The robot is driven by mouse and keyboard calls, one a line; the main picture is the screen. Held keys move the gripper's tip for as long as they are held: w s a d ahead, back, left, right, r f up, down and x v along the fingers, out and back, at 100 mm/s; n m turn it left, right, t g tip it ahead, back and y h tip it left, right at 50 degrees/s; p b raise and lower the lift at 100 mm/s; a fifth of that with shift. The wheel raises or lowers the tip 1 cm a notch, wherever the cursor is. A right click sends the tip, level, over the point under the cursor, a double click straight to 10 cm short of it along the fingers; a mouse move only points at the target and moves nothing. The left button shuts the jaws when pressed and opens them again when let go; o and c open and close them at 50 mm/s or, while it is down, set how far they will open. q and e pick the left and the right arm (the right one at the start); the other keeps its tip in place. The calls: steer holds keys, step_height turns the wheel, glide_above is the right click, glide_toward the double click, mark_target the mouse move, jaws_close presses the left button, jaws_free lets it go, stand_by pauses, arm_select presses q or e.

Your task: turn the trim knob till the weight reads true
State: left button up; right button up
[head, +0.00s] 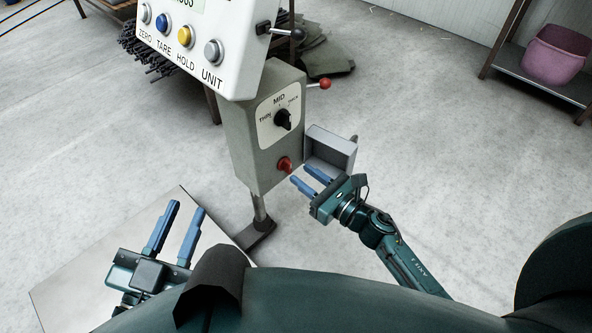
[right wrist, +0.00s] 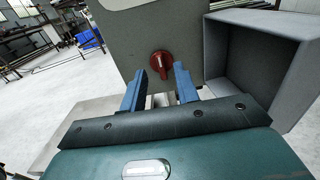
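A red knob (head: 285,165) sits low on the front of a grey box (head: 257,130). In the right wrist view the red knob (right wrist: 160,64) shows between and just beyond my fingertips. My right gripper (head: 299,174) is open and close to the knob; contact is not visible. A black selector knob (head: 283,119) on a plate marked THIN, MID and THICK sits above. The white scale head (head: 215,45) has its display (head: 186,3) mostly cut off at the top edge, so the reading cannot be read in full. My left gripper (head: 186,207) is open and empty at the lower left.
A grey open tray (head: 331,150) juts out beside the box, close to my right gripper. Red-tipped (head: 325,84) and black-tipped levers (head: 297,34) stick out on the right. The box stands on a post (head: 259,208). A pink tub (head: 556,55) is on a far shelf. Floor is clear on the right.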

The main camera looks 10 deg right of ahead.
mark_target(291, 167)
steer(key=shift+x, duration=1.8)
steer(key=shift+c, duration=0.5)
jaws_close()
